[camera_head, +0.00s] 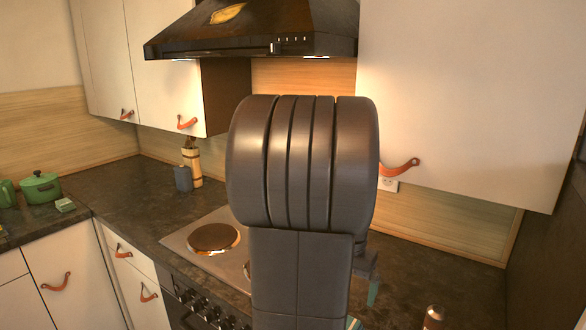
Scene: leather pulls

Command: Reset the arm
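My arm fills the middle of the head view as a large dark grey ribbed joint with a link below it. It hides most of what lies behind it. A small dark part shows just right of the link, low in the view, and may belong to my gripper. The fingers cannot be made out, and neither can anything held in them.
The dark countertop (125,207) carries a stove with a round hotplate (214,238), a green pot (40,187) and a grey cup (183,179). A range hood (255,30) and white wall cabinets with leather pulls (400,167) hang above. A cylindrical object (434,317) stands lower right.

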